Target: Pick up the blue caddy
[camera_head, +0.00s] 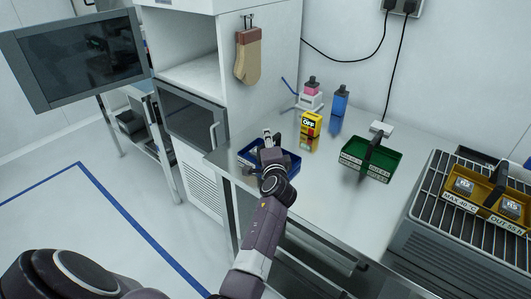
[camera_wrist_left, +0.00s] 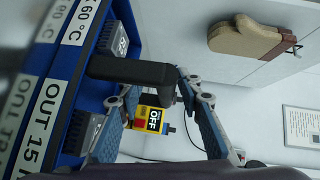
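The blue caddy (camera_head: 249,153) stands on the grey worktop near its left end. My left gripper (camera_head: 269,143) is over it and hides much of it. The fingers are spread apart, and I see no clear grip on the handle. My right gripper is not in view.
A green caddy (camera_head: 380,166) stands to the right, with free worktop between. A yellow "OFF" box (camera_head: 310,124) and a blue bottle (camera_head: 340,100) stand behind. A yellow caddy (camera_head: 489,183) sits on a rack at right. A tall cabinet (camera_head: 205,60) borders the left.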

